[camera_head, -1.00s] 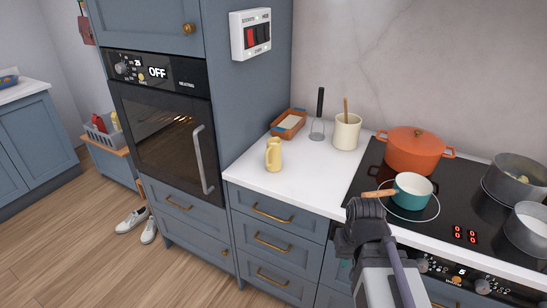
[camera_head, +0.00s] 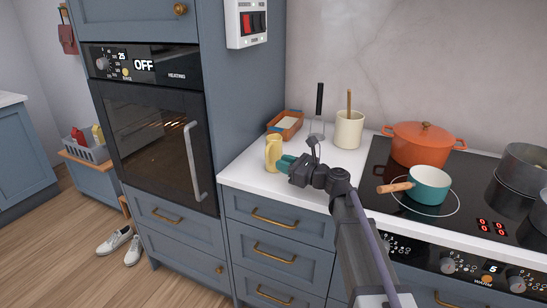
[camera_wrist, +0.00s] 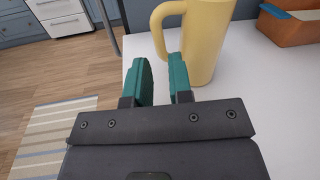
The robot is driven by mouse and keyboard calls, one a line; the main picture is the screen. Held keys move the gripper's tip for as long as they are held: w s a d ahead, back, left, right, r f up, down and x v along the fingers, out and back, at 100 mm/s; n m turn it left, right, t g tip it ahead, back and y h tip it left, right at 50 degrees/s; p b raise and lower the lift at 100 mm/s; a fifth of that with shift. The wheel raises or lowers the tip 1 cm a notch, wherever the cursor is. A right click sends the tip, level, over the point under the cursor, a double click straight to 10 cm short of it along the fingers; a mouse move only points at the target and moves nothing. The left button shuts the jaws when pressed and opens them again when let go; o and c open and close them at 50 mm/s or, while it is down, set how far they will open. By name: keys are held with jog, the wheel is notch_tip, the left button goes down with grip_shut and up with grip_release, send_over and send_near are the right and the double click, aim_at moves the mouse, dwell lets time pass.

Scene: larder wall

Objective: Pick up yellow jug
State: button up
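The yellow jug (camera_head: 272,153) stands upright on the white counter, near its left end. In the wrist view the jug (camera_wrist: 208,42) fills the upper middle, with its handle on the left. My gripper (camera_head: 285,162) is low over the counter, just to the right of the jug in the head view. In the wrist view its two teal fingers (camera_wrist: 161,68) are apart with nothing gripped between them. The handle shows just beyond the gap, and the jug's body is beside the right finger. I cannot tell whether that finger touches the jug.
A terracotta dish (camera_head: 286,125), a whisk-like utensil (camera_head: 318,113) and a cream crock (camera_head: 349,130) stand behind the jug. A teal saucepan (camera_head: 429,186) and an orange pot (camera_head: 419,145) sit on the hob to the right. The counter's front edge is close to the jug.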

aim_at(267, 157)
jog(key=x, duration=0.7)
jog(key=shift+s+f, duration=0.1)
jog(key=shift+d, duration=0.1)
grip_shut()
